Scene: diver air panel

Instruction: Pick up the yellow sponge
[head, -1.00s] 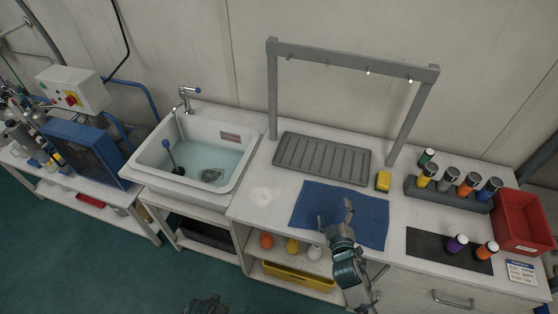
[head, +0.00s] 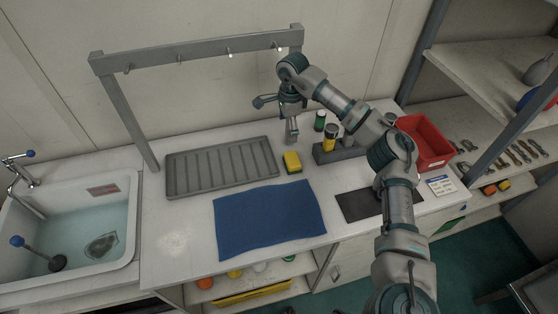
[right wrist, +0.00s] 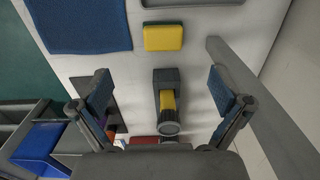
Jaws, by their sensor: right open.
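The yellow sponge (head: 292,161) lies on the white counter between the grey drain tray and the bottle rack. It also shows in the right wrist view (right wrist: 163,38), beyond the fingertips at the top. My right gripper (head: 278,117) is raised above the back of the counter, behind the sponge and apart from it. In the right wrist view my right gripper (right wrist: 160,90) has its two fingers wide apart with nothing held between them. My left gripper does not show clearly in either view.
A blue cloth (head: 270,222) lies in front of the sponge. The grey drain tray (head: 221,167) is left of it, the bottle rack (head: 340,152) right. A grey frame (head: 125,120) stands behind. A red bin (head: 425,144) and a sink (head: 70,235) flank the counter.

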